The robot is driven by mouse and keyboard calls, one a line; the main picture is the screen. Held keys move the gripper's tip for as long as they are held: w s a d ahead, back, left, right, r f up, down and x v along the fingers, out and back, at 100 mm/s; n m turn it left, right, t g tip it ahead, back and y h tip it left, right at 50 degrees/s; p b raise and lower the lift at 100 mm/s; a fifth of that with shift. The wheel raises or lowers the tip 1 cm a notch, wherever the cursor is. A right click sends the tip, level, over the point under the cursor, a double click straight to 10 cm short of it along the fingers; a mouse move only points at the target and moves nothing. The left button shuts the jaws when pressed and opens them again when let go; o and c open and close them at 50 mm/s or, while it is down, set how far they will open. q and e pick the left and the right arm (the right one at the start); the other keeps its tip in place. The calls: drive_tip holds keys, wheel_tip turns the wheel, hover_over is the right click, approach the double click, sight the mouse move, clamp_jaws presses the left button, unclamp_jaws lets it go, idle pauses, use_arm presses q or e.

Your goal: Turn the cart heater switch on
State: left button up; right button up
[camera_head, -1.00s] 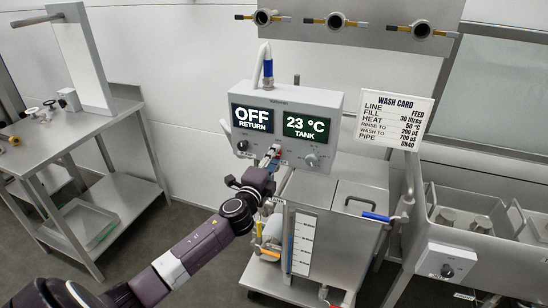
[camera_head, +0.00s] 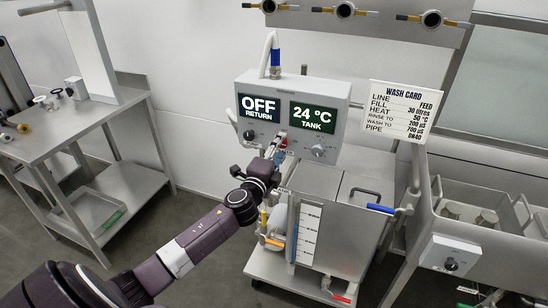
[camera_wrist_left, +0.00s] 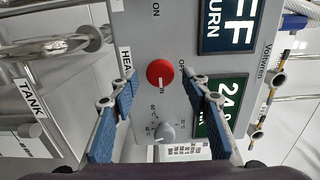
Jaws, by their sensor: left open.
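The cart's control box (camera_head: 326,90) has an "OFF RETURN" display (camera_head: 259,108) and a "24 °C TANK" display (camera_head: 312,116). A red round knob (camera_wrist_left: 160,72) sits beside a partly hidden "HEA..." label in the left wrist view. Its pale mark seems to be at the picture's lower side, near "ON" lettering. My left gripper (camera_head: 276,146) is at the lower front of the box. Its blue-padded fingers are open on either side of the red knob, with visible gaps. The gripper mostly hides the knob in the head view. My right gripper is out of view.
A grey knob (camera_head: 318,151) sits on the same panel, close to the red one. The cart's steel tank (camera_head: 325,190) is below. A wash card (camera_head: 401,109) stands at the right. A steel table (camera_head: 70,128) is at the left, with clear floor between.

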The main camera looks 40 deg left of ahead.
use_arm(q)
drive_tip(key=v, duration=1.1)
drive_tip(key=shift+s, duration=0.3)
drive_tip(key=shift+d, duration=0.1)
